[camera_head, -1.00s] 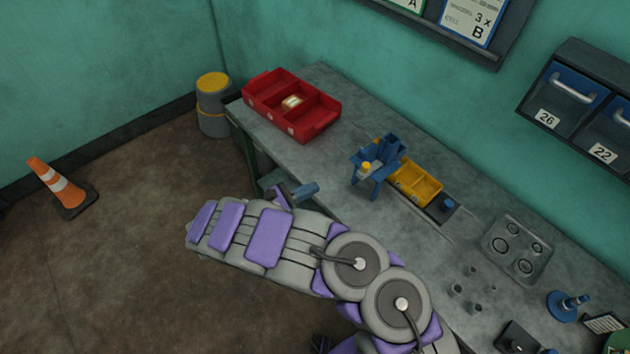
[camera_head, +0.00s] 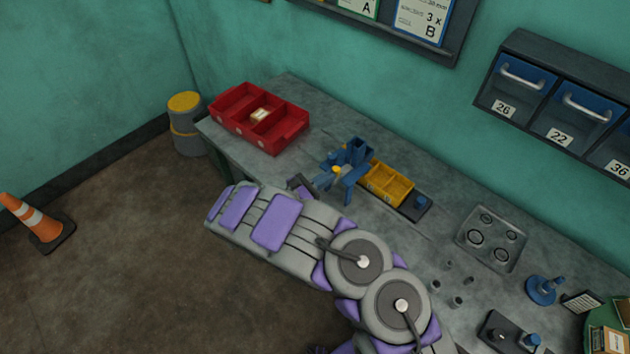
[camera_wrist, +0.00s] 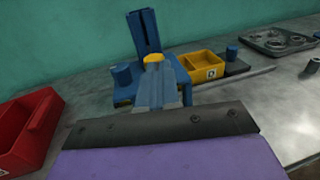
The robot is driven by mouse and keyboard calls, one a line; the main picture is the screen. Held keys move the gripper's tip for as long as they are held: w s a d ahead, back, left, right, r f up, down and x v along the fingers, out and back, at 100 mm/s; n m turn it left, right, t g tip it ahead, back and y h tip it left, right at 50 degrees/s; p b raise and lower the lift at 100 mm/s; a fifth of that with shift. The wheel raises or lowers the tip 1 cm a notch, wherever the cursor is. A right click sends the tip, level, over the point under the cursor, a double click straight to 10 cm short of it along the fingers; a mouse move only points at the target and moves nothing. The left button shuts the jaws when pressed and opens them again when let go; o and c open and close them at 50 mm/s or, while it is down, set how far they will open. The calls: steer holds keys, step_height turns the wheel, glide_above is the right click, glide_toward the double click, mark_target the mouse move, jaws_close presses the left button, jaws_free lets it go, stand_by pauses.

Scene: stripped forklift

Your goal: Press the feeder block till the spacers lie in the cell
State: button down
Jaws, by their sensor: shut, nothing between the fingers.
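The blue feeder (camera_head: 356,154) stands on the grey bench, with a tall upright channel that also shows in the wrist view (camera_wrist: 145,30). A yellow-topped piece (camera_wrist: 153,58) sits at its front; I cannot tell for sure whether it is the feeder block. The yellow bin (camera_head: 390,184), with compartments, stands right beside the feeder; it also shows in the wrist view (camera_wrist: 205,67). My gripper (camera_head: 325,180) is shut and empty, its tips (camera_wrist: 155,72) just in front of the yellow-topped piece. Contact cannot be made out. No spacers can be made out.
A red divided tray (camera_head: 262,118) stands at the bench's far left, with a small pale box inside. A black base with a blue knob (camera_head: 420,203) adjoins the yellow bin. A grey plate with rings (camera_head: 490,238) and small cylinders lie to the right. Numbered drawers (camera_head: 560,105) hang above.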

mark_target(334, 169)
steer(key=w+d+b, duration=0.1)
steer(key=w+b, duration=0.1)
steer(key=w, duration=0.1)
steer(key=w+d+b, duration=0.1)
steer(key=shift+w+d+f, duration=0.15)
steer(key=shift+d, duration=0.15)
steer(key=shift+a, duration=0.15)
